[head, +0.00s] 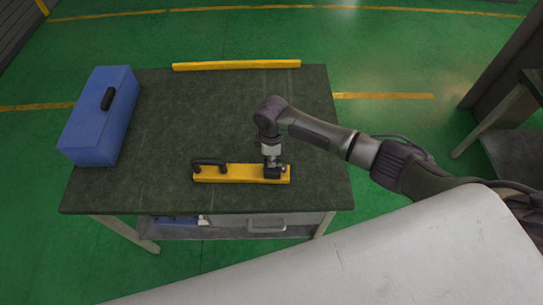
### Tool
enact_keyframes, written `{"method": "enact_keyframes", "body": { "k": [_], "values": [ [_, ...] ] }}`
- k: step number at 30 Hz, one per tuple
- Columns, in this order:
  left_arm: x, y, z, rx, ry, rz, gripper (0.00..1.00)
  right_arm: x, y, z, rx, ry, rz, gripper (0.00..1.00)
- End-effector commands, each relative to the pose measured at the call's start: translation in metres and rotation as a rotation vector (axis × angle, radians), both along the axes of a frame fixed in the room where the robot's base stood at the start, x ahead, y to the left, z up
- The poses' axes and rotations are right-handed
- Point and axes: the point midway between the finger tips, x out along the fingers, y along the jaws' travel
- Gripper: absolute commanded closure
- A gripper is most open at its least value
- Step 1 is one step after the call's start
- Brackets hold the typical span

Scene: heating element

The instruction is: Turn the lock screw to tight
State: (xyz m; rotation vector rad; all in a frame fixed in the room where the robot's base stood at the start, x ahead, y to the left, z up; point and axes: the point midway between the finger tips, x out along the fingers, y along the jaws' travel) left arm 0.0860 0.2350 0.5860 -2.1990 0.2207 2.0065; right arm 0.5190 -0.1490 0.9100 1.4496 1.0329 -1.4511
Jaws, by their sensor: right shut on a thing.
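A yellow bar (233,177) lies flat on the dark green table top near its front edge. A black handle (208,162) stands on its left part. My right gripper (271,170) points down over the bar's right end and is shut on a small dark part there. That part is mostly covered by the fingers, so I cannot see the lock screw clearly or how it is turned. My left gripper is not in view.
A blue toolbox (97,120) with a black handle stands at the table's left. A second yellow bar (236,65) lies along the back edge. The table top (190,115) between them is clear. A lower shelf (225,231) holds some items.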

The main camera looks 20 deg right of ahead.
Motion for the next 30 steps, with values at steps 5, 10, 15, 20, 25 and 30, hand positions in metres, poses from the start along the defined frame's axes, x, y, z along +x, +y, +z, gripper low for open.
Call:
{"method": "enact_keyframes", "body": {
  "k": [5,10,15,20,25,30],
  "values": [
    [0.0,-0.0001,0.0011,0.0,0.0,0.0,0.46,0.0011,0.0001,0.0011,0.001,-0.003,-0.012,1.0],
    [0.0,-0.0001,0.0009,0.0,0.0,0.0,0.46,0.0012,0.0001,0.0011,0.001,-0.003,-0.012,1.0],
    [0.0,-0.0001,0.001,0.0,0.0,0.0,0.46,0.0012,0.0002,0.0011,0.001,-0.003,-0.011,0.82],
    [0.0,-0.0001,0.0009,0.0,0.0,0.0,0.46,0.0008,0.0001,0.0007,0.001,-0.001,-0.011,0.65],
    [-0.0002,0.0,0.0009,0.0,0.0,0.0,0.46,0.0004,0.0001,0.0003,0.001,0.0,-0.01,0.65],
    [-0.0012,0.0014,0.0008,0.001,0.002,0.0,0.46,0.0008,-0.0001,0.0073,0.001,-0.001,-0.01,0.65]
  ]
}}
